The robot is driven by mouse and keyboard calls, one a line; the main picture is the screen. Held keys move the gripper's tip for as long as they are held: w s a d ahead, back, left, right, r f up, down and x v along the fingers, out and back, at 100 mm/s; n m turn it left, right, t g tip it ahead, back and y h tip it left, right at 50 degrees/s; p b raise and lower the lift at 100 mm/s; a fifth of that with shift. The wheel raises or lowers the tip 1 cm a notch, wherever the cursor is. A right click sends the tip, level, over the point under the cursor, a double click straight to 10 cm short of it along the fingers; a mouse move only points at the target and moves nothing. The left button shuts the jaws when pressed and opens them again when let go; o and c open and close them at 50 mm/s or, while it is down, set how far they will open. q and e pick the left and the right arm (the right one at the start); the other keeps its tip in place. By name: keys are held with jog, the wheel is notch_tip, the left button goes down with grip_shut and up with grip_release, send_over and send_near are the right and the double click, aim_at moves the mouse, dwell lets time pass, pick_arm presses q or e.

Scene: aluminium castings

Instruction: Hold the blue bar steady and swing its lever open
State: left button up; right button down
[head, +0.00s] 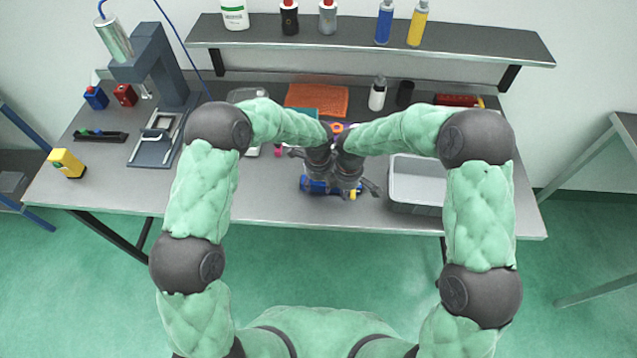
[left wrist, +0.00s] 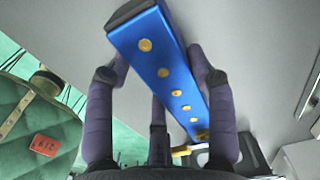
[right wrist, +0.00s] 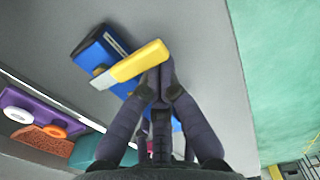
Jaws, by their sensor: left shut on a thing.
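The blue bar (head: 313,186) lies near the front middle of the table. In the left wrist view the bar (left wrist: 165,70) shows a row of gold round studs and sits between the fingers of my left gripper (left wrist: 165,72), which is shut on it. The yellow lever (right wrist: 135,64) sticks out at an angle from the bar (right wrist: 93,52) in the right wrist view. My right gripper (right wrist: 162,82) has its fingers together, with the tips right beside the lever's outer end. I cannot tell whether they touch it. In the head view my grippers partly cover the bar.
A grey bin (head: 415,205) stands just right of the grippers. An orange mat (head: 317,98) lies behind. A press-like machine (head: 160,80) and a yellow block (head: 67,163) are on the left. The table front left of the bar is clear.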

jog(key=shift+s+d, duration=0.25)
jog(key=shift+d, duration=0.6)
dwell(0.3)
jog(key=shift+w+d, duration=0.15)
jog(key=shift+d, duration=0.6)
jog(key=shift+w+d, duration=0.1)
jog(key=shift+d, duration=0.65)
dwell(1.1)
jog(key=shift+w+d, duration=0.55)
jog(key=shift+d, duration=0.25)
dwell(1.0)
jog(key=shift+w+d, duration=0.6)
jog(key=shift+w, duration=0.15)
dwell(0.6)
notch_tip(320, 180, up, 7)
jog(key=s, duration=0.1)
jog(key=shift+a, duration=0.3)
dwell(1.0)
